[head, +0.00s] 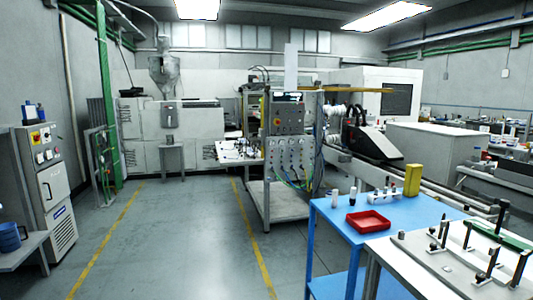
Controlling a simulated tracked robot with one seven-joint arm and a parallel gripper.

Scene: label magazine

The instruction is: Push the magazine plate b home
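A label magazine may be the fixture at the lower right, a pale flat plate (424,262) on a white-topped table, with several dark upright posts (488,266) and thin rods standing on it. A green bar (503,237) lies behind the posts. I cannot tell which part is magazine plate b, or how far in it sits; the fixture is small here and cut off by the right edge. My gripper is not in view.
A blue table (342,217) stands left of the fixture, with a red tray (368,222), small bottles and a yellow block (412,180) on it. A panel cart (287,150) stands mid-room. The grey floor (180,240) at left is clear.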

